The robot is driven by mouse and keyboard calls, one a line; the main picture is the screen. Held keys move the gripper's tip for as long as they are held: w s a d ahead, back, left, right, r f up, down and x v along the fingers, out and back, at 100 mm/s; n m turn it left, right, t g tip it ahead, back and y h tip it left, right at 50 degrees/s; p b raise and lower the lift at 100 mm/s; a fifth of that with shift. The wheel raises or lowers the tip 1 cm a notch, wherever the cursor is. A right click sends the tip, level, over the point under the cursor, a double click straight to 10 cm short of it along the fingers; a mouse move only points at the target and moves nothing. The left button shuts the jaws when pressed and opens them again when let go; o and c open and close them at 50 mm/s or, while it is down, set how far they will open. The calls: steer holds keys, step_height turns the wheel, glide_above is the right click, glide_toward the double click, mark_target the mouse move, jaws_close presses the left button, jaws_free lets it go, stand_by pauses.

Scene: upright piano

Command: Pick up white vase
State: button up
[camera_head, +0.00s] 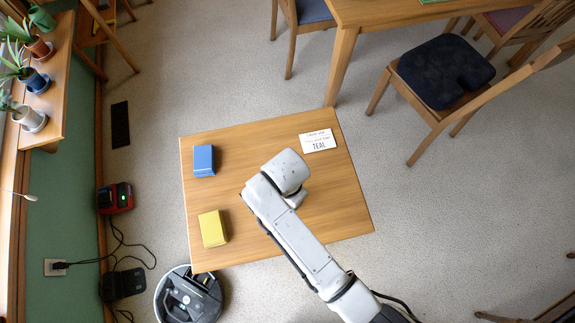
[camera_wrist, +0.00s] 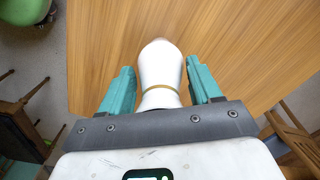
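The white vase (camera_wrist: 160,66) shows in the wrist view between my gripper's fingers, with a thin gold band around its lower visible part. My gripper (camera_wrist: 160,64) has two teal fingers, one on each side of the vase. The fingers are apart, and narrow gaps show between them and the vase, so it looks open around the vase. In the head view my arm hides both the vase and the gripper. The wooden table (camera_head: 240,150) lies under them, and its top also shows in the wrist view (camera_wrist: 230,40).
On the table are a blue box (camera_head: 204,160), a yellow box (camera_head: 213,228) and a white card (camera_head: 318,140) reading "TEAL". A chair with a dark cushion (camera_head: 445,72) stands at upper right. A round robot vacuum (camera_head: 188,297) sits by the table's near left corner.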

steer(key=c, duration=0.7)
steer(key=shift+c, duration=0.2)
